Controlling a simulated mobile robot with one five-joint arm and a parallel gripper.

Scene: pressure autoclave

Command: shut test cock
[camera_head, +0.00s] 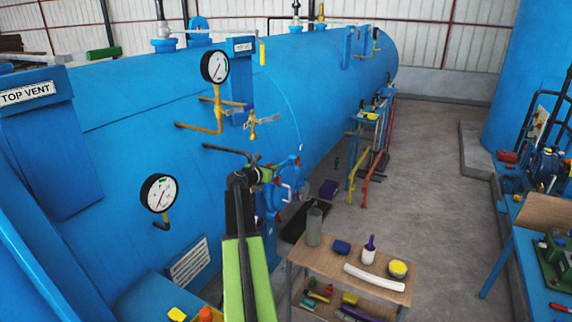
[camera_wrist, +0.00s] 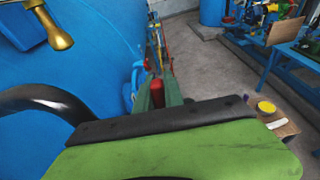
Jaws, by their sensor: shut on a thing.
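My gripper (camera_head: 266,174) is at the front of the blue vessel (camera_head: 130,130), at the end of a dark bent pipe (camera_head: 228,150). In the wrist view its green fingers (camera_wrist: 160,97) are shut on a red handle (camera_wrist: 157,93), which looks like the test cock's handle. The pipe also shows in the wrist view (camera_wrist: 45,97), curving behind my gripper. The cock's body is hidden by my gripper, so I cannot tell the handle's angle to the pipe.
A brass cock (camera_head: 252,122) and a pressure gauge (camera_head: 215,67) are above my gripper. A second gauge (camera_head: 159,193) is at lower left. A small wooden table (camera_head: 330,262) with bottles stands at lower right. The grey floor (camera_head: 425,170) beyond is mostly clear.

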